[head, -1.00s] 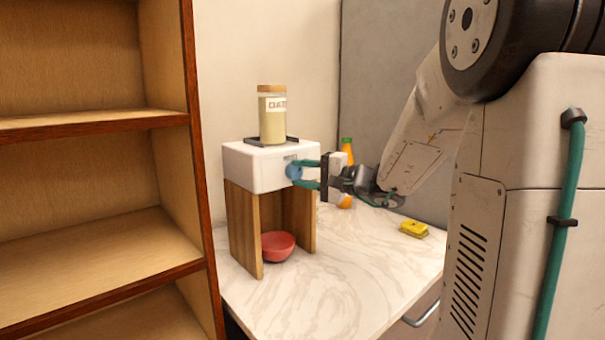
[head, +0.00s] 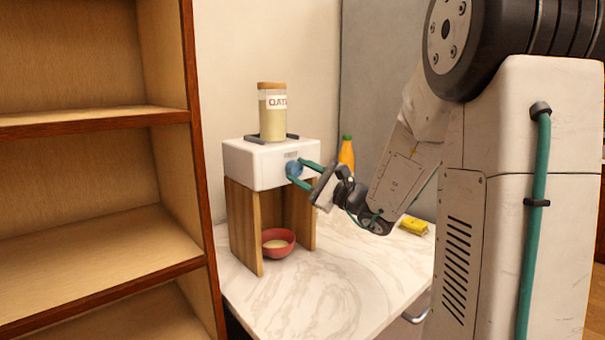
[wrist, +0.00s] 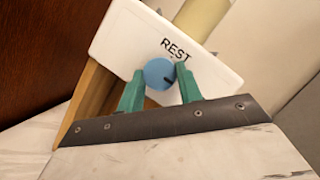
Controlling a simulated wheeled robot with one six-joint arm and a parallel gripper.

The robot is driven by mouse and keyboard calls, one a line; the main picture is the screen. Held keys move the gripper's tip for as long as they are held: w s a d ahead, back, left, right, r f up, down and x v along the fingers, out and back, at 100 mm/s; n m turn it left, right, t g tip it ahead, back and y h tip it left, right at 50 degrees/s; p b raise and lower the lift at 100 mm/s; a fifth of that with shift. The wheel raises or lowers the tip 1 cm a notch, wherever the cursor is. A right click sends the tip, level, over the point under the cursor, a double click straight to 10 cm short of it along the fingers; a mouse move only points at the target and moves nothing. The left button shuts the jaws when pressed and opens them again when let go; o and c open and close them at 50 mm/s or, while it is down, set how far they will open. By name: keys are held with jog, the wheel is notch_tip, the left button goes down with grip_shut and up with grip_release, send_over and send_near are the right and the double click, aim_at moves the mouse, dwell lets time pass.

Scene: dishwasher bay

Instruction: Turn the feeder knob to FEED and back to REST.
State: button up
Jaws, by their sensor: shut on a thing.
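The feeder is a white box (head: 248,168) on wooden side panels, with a jar (head: 272,118) of pale oats on top. Its blue round knob (head: 294,168) is on the front face. The knob also shows in the wrist view (wrist: 157,74), with a dark mark on its right side and the word REST on the box above it, to the right. FEED is not visible. My gripper (head: 297,171) is shut on the knob, a teal finger on each side, and is tilted. A red bowl (head: 289,240) stands under the feeder with pale contents inside.
An orange bottle (head: 347,153) with a green cap stands behind my gripper. A yellow sponge-like block (head: 414,226) lies on the marble counter (head: 345,285) at the right. A wooden shelf unit (head: 200,200) stands at the left. The counter front is clear.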

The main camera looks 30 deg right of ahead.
jog(key=shift+m, duration=0.3)
jog(key=o, duration=1)
jog(key=v, duration=0.8)
